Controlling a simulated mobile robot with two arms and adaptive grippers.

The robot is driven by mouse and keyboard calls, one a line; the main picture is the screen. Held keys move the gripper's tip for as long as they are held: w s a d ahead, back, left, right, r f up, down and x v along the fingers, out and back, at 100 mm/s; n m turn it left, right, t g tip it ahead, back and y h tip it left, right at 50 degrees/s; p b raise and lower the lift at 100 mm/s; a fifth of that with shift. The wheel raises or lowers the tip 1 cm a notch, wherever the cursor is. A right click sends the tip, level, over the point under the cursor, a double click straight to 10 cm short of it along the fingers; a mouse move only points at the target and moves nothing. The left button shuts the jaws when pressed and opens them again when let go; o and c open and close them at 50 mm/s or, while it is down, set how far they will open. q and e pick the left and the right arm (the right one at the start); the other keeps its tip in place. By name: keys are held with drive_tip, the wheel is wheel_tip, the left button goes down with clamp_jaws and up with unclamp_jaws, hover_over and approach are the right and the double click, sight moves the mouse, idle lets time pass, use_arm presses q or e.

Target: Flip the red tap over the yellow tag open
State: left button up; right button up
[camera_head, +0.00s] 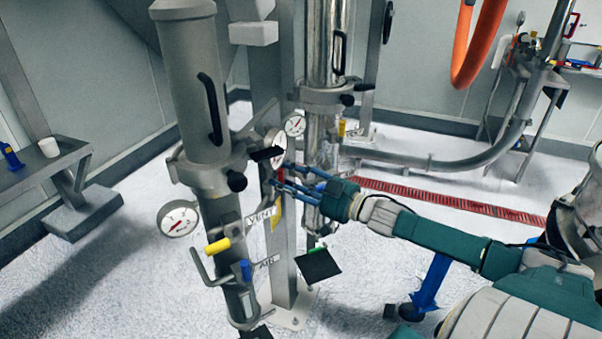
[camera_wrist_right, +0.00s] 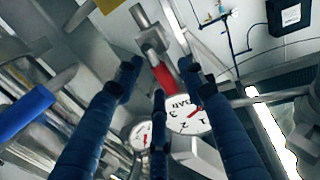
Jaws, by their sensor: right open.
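The red tap (camera_wrist_right: 164,77) shows in the right wrist view as a red handle on a grey metal valve body (camera_wrist_right: 152,38). It appears between and just beyond the fingertips of my right gripper (camera_wrist_right: 159,85), with no clear contact. In the head view my right gripper (camera_head: 280,178) reaches in from the right at the pipe stand, its blue fingers open, and largely hides the red tap. A yellow tag (camera_head: 277,212) hangs just below the fingers. A yellow patch (camera_wrist_right: 107,5) shows at the top of the wrist view. My left gripper is out of view.
Pressure gauges surround the spot, one (camera_wrist_right: 187,115) close beyond the fingers. The grey column (camera_head: 212,150) with a yellow-handled VENT valve (camera_head: 218,246) and a blue AIR handle (camera_head: 246,270) stands left. A steel column (camera_head: 322,60) stands behind.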

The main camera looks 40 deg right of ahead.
drive_tip(key=s+d+r+m+h+p, duration=0.1)
drive_tip(key=s+d+m+h+p, duration=0.5)
drive_tip(key=s+m, duration=0.6)
drive_tip(key=d+m+p, duration=0.1)
drive_tip(key=m, duration=0.3)
drive_tip(key=shift+r+m+h, duration=0.3)
drive_tip(key=shift+m, duration=0.1)
